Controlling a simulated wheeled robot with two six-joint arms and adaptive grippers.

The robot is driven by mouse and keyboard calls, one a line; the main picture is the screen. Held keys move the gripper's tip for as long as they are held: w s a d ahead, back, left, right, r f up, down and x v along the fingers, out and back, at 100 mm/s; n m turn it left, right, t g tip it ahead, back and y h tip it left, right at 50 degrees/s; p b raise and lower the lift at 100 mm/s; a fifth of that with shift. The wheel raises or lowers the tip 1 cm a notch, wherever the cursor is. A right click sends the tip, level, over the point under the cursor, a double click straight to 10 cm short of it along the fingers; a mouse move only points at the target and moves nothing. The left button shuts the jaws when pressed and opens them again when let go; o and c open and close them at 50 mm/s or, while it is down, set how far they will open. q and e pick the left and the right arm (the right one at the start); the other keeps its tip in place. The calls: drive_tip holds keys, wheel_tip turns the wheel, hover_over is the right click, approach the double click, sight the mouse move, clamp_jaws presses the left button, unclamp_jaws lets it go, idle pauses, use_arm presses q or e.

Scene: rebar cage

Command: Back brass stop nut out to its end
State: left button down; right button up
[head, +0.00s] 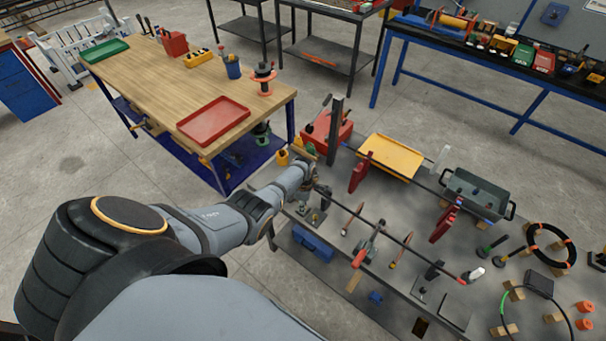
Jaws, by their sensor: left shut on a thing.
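My left arm reaches in from the lower left to the near left corner of the grey work table. Its gripper (310,195) is small and dark there, shut at the left end of a long dark rod (395,240). The brass stop nut cannot be made out separately; the gripper and wrist cover that end of the rod. The rod runs right and toward the front, over the table, to a red and silver piece (473,275) at its far end. My right gripper is not in view.
A red-handled clamp (368,244) stands along the rod. Behind are a dark upright post (335,130), a red toolbox (326,135), a yellow tray (390,157) and a grey bin (476,193). Black coiled cable (551,246) lies right. A wooden bench (150,85) stands back left.

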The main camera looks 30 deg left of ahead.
use_arm(q)
drive_tip(key=shift+w+n, duration=0.1)
drive_tip(key=shift+n, duration=2.1)
drive_tip(key=c, duration=1.1)
unclamp_jaws()
wheel_tip(320, 180, up, 12)
